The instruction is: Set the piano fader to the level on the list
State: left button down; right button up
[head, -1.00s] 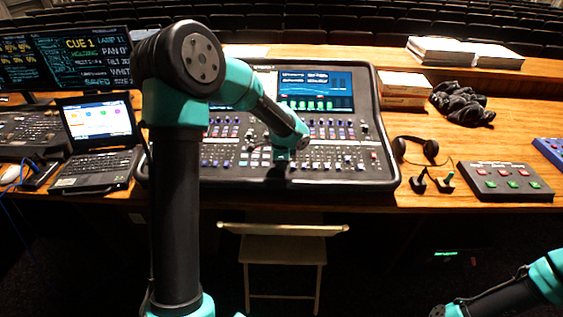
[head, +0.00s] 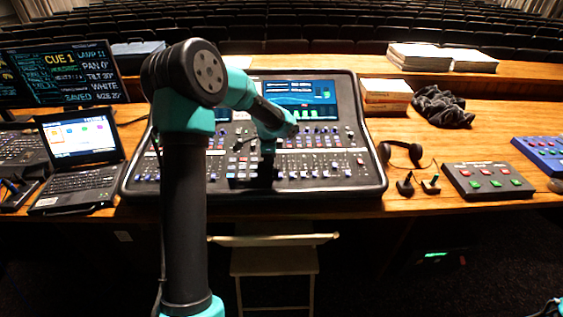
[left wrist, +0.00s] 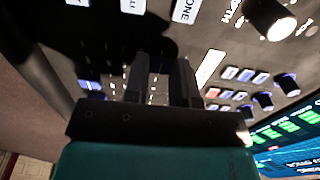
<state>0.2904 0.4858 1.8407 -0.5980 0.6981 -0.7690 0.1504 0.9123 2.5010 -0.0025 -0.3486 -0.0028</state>
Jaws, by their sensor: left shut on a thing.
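The mixing console (head: 345,203) stands on the desk in front of me, with rows of faders and knobs. My left gripper (head: 263,181) is low over the console's lower middle rows. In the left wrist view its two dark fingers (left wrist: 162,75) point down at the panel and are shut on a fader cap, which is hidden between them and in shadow. White labels (left wrist: 188,10) lie beyond the fingers; they are cut off, so I cannot tell which fader is the piano one. I cannot make out a level list. My right gripper is out of view.
A laptop (head: 80,183) and a cue monitor (head: 62,75) stand at left. A folding chair (head: 273,240) stands before the desk.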

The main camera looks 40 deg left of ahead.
aim_at(269, 166)
pick_arm(q)
jog(key=c, duration=0.9)
grip_release()
jog(key=r, duration=0.5)
jog(key=s+r, duration=0.1)
jog(key=r, duration=0.5)
jog(key=d+r, duration=0.1)
jog(key=r, duration=0.5)
jog(key=shift+s+r, duration=0.15)
jog(key=shift+s, duration=0.05)
